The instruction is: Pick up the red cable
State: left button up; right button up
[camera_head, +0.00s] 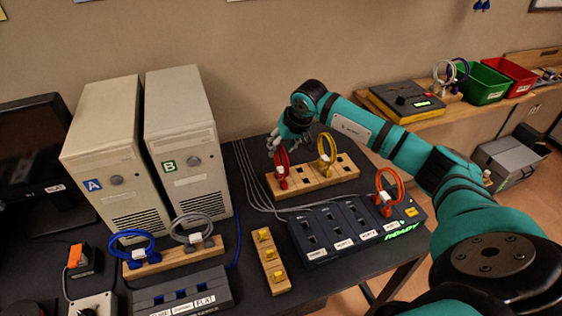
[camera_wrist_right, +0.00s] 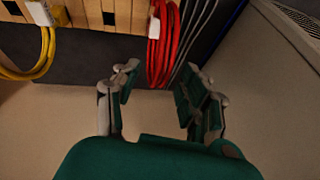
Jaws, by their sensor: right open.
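The red cable (camera_head: 282,162) is a coiled loop standing in the left part of a wooden holder (camera_head: 318,180) on the dark table. It also shows in the right wrist view (camera_wrist_right: 163,48), with a white tag. My right gripper (camera_head: 276,143) is above and beside the red cable. In the right wrist view my right gripper (camera_wrist_right: 160,92) is open, and the lower end of the red loop is near the gap between its fingers. No grip on the cable is visible. My left gripper is not in view.
A yellow cable (camera_head: 328,150) stands in the same holder, right of the red one. A dark port box (camera_head: 345,236) with an orange-red cable (camera_head: 389,190) is in front. Computer towers A (camera_head: 105,160) and B (camera_head: 185,140) stand left. Thin grey cables run beside the holder.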

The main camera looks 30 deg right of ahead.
jog(key=shift+x, duration=0.85)
grip_shut()
